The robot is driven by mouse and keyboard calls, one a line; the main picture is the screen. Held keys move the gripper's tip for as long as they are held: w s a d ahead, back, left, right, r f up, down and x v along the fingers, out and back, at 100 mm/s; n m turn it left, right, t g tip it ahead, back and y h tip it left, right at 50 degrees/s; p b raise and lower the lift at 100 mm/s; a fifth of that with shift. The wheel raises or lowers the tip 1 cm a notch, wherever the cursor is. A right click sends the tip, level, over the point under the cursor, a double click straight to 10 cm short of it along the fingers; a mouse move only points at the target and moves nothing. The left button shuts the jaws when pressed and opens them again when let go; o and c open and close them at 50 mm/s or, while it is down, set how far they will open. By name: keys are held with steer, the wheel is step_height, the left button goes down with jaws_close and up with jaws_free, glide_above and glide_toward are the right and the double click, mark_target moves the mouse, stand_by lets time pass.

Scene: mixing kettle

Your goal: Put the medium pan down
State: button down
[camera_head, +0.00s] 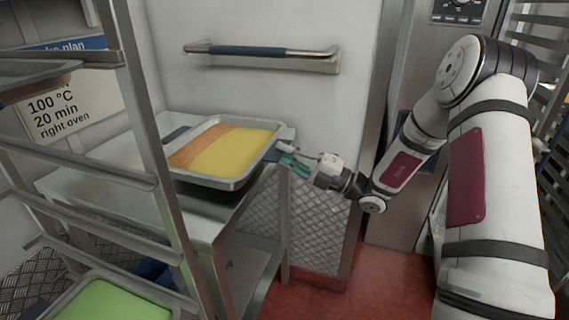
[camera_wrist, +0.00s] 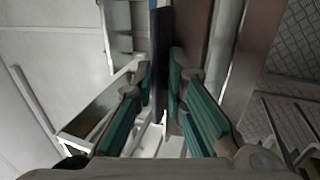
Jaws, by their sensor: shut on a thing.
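The medium pan (camera_head: 216,181) is a shallow metal tray with blue end handles and a yellow and orange filling. It is over the steel table (camera_head: 208,222) in the head view, roughly level, with its near right part past the table's front edge. I cannot tell whether its underside touches the table. My gripper (camera_head: 288,156) is at the pan's right end, shut on its blue handle. In the wrist view, my green-padded fingers (camera_wrist: 164,95) stand either side of a thin dark blue strip, the handle (camera_wrist: 160,45). The grip itself is partly hidden.
A metal rack (camera_head: 150,150) stands at the left, close in front of the table, with a green-filled tray (camera_head: 108,303) low down. A wall door with a blue-grey handle bar (camera_head: 262,52) is behind. A sign (camera_head: 68,104) hangs left. Red floor (camera_head: 385,280) is clear at the right.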

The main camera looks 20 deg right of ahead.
step_height(320, 180, down, 2)
steer(key=shift+f, duration=0.1)
steer(key=c, duration=1.6)
jaws_free()
steer(key=shift+d+f, duration=0.1)
